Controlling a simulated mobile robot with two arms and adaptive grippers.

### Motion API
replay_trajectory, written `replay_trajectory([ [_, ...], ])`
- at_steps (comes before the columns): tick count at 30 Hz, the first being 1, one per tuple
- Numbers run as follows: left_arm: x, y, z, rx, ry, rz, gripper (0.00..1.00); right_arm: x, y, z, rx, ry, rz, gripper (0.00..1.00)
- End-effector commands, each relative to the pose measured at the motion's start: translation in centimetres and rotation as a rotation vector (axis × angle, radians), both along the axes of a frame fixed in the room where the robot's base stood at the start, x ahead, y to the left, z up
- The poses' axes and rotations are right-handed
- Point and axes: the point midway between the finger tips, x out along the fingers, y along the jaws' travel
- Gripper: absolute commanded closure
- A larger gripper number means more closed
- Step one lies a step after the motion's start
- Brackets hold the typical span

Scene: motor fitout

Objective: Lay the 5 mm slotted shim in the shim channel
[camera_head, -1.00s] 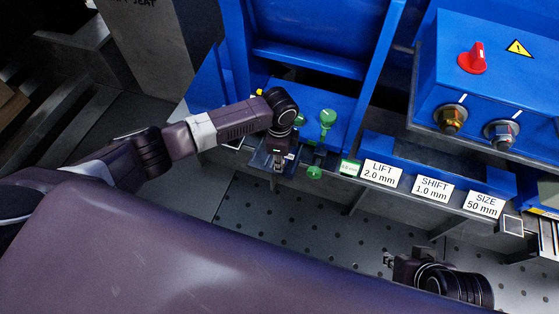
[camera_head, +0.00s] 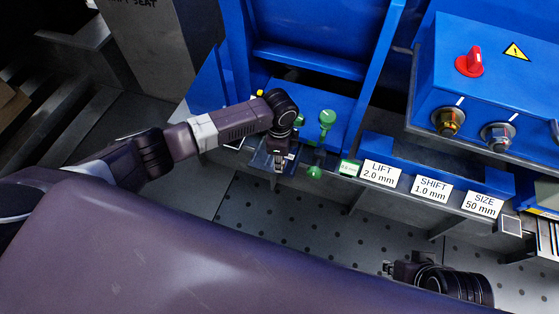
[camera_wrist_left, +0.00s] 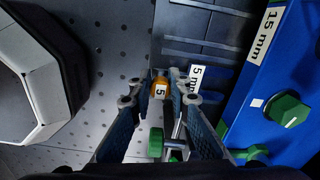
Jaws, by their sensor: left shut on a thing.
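My left gripper (camera_head: 279,165) points down at the front edge of the blue machine, left of the green knobs. In the left wrist view my left gripper (camera_wrist_left: 159,92) is shut on an orange tab marked 5, which I take as the 5 mm slotted shim (camera_wrist_left: 159,86); the rest of it is hard to make out between the fingers. A white "5 mm" label (camera_wrist_left: 195,77) lies just right of the fingertips, by dark slots. I cannot clearly tell the shim channel apart there. My right gripper (camera_head: 389,267) is low in the head view, apart from everything; its jaws are too small to judge.
Green knobs (camera_head: 327,119) stand close right of my left gripper. A green block (camera_wrist_left: 156,142) shows between its fingers. White cards for lift, shift (camera_head: 433,188) and size line the front ledge. A blue control box (camera_head: 490,80) is at right. The perforated plate (camera_head: 290,225) below is clear.

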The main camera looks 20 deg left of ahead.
Motion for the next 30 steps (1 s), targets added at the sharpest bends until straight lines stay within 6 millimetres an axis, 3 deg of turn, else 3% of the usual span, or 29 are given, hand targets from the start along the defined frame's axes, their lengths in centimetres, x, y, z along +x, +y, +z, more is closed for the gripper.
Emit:
replay_trajectory([
  [21,0.01,-0.04,-0.81,-0.001,0.0,0.0,1.0,0.18,0.06,-0.23,0.003,-0.008,-0.001,0.82],
  [22,0.03,-0.03,-0.75,-0.001,0.0,0.0,0.8,0.19,0.07,-0.19,0.003,-0.008,-0.001,0.82],
  [27,0.01,-0.04,-0.74,-0.001,0.0,0.0,0.63,0.19,0.07,-0.18,0.003,-0.008,-0.001,0.82],
  [30,0.01,-0.04,-0.74,-0.001,0.0,0.0,0.63,0.2,0.08,-0.18,0.003,-0.009,-0.001,0.82],
])
